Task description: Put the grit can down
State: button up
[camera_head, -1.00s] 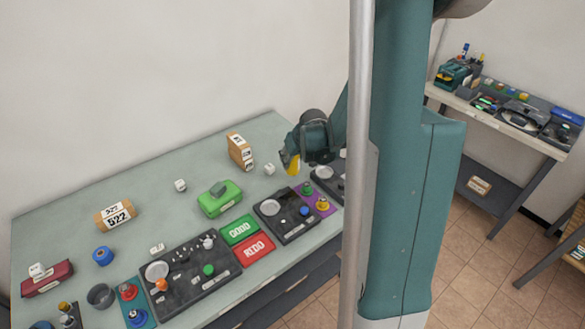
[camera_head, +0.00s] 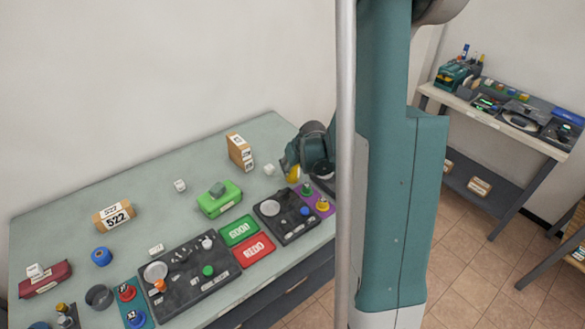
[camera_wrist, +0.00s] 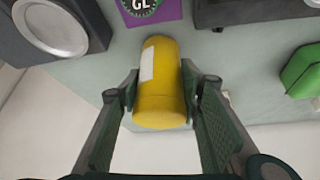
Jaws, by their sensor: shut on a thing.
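The yellow can (camera_wrist: 158,95), with a pale label on its side, is between the two fingers of my gripper (camera_wrist: 163,97) in the wrist view. My gripper is shut on it. In the head view the can (camera_head: 292,173) shows as a small yellow shape below my gripper, near the right end of the table (camera_head: 110,185). Whether the can touches the table top cannot be told. A purple mat (camera_head: 318,198) lies close by, and its edge also shows at the top of the wrist view (camera_wrist: 152,8).
A dark tray (camera_head: 270,222) with a white disc lies left of the purple mat. A green box (camera_head: 222,203), a cardboard box (camera_head: 240,152) and a white cube (camera_head: 268,169) stand nearby. Bare table top shows between them. A wall borders the table's back.

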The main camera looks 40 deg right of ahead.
jog(key=shift+f, duration=0.1)
jog(key=o, duration=1.1)
jog(key=shift+o, duration=0.2)
jog(key=shift+r, duration=0.2)
jog(key=p+v, duration=0.2)
jog(key=v, duration=1)
dwell(0.4)
